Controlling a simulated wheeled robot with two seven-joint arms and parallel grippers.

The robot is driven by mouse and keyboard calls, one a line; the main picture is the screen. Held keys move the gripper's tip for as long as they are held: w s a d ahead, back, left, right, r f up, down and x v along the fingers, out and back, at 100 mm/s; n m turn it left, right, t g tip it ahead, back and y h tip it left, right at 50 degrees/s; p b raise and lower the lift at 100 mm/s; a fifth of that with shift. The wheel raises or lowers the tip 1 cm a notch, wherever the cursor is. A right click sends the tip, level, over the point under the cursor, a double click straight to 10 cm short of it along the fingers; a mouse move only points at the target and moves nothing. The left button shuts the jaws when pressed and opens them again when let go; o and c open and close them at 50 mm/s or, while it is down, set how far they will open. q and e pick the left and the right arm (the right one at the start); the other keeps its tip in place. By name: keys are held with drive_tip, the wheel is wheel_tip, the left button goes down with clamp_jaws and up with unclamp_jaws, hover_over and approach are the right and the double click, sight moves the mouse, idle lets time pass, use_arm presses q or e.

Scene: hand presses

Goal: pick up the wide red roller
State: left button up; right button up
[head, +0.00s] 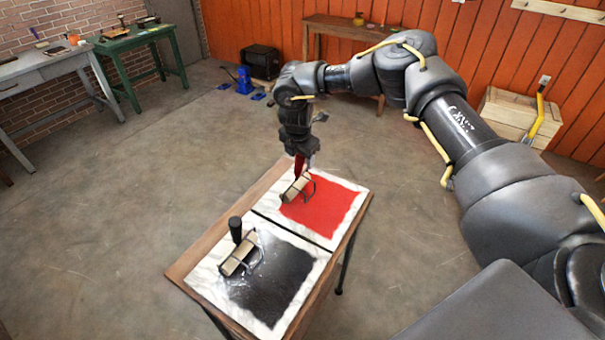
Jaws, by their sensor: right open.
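The wide red roller (296,189) stands on the red-inked sheet (325,207) on the wooden table, at its far end. It has a pale cylinder in a dark wire frame, and its red handle points up. My right gripper (300,155) reaches down over it from above, open, with its fingers at the upper part of the handle. The gripper hides the handle's top, and I cannot tell whether the fingers touch it. My left gripper is not in view.
A second roller (238,260) with an upright black handle stands on the black-inked sheet (275,283), nearer on the same table. A green table (135,40) and a grey table (40,68) stand far left. A wooden crate (512,112) is at right.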

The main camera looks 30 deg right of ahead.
drive_tip(key=shift+x, duration=1.4)
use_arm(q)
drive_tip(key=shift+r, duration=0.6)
use_arm(e)
drive_tip(key=shift+r, duration=0.15)
drive_tip(key=c, duration=1)
drive_tip(key=shift+w, duration=0.1)
